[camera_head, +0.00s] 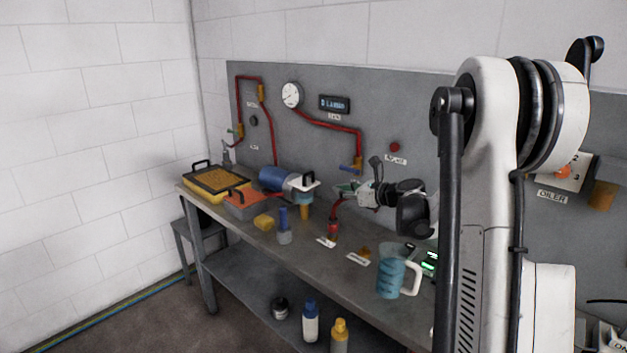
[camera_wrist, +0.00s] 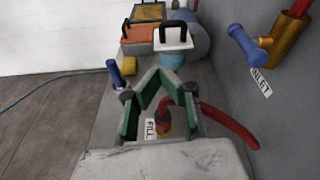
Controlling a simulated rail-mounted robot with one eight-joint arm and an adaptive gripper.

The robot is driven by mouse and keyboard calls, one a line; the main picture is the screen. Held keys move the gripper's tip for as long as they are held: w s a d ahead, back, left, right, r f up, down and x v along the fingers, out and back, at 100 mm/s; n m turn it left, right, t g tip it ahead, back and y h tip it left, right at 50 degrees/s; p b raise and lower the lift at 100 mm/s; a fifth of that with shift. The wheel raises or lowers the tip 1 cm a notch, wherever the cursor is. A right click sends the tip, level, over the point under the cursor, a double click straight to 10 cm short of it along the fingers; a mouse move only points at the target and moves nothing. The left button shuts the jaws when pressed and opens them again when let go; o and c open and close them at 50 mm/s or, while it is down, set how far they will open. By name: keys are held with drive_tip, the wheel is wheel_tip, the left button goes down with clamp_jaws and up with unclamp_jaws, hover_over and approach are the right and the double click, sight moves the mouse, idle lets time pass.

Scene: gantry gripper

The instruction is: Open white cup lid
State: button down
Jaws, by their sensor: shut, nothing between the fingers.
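The white lid (camera_head: 303,183) with a black handle sits on a cup near the back of the bench. In the wrist view, the lid (camera_wrist: 173,40) is ahead of my gripper, its black handle standing up, with a light blue cup body (camera_wrist: 171,60) below it. My gripper (camera_head: 338,189) is right of the lid in the head view and apart from it. In the wrist view, my gripper's green-padded fingers (camera_wrist: 160,78) come together at the tips, with nothing held. Part of the cup body is hidden.
A red hose fitting (camera_wrist: 164,122) stands below the fingers. A blue-handled wall valve (camera_wrist: 250,45) is at right. A blue cylinder (camera_head: 276,178), orange bin (camera_head: 241,204) and yellow tray (camera_head: 204,189) stand near the lid. A blue jug (camera_head: 391,279) stands towards the front.

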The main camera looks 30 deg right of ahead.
drive_tip(key=d+f+m, duration=0.1)
drive_tip(key=d+m, duration=0.1)
drive_tip(key=d, duration=0.1)
approach(313, 185)
drive_tip(key=shift+n+t, duration=0.3)
drive_tip(key=shift+t, duration=0.1)
drive_tip(key=x, duration=0.4)
drive_tip(key=shift+a+f, duration=0.15)
drive_tip(key=shift+f, duration=0.2)
drive_tip(key=shift+w+a+r+p, duration=0.25)
drive_tip(key=shift+w+r, duration=0.1)
drive_tip(key=shift+w, duration=0.3)
drive_tip(key=shift+w+a+r+p, duration=0.1)
drive_tip(key=shift+w+a+r, duration=0.2)
drive_tip(key=shift+w, duration=0.35)
drive_tip(key=shift+w+a+r+p, duration=0.2)
drive_tip(key=shift+w+r, duration=0.2)
drive_tip(key=shift+w, duration=0.25)
drive_tip(key=shift+d, duration=0.2)
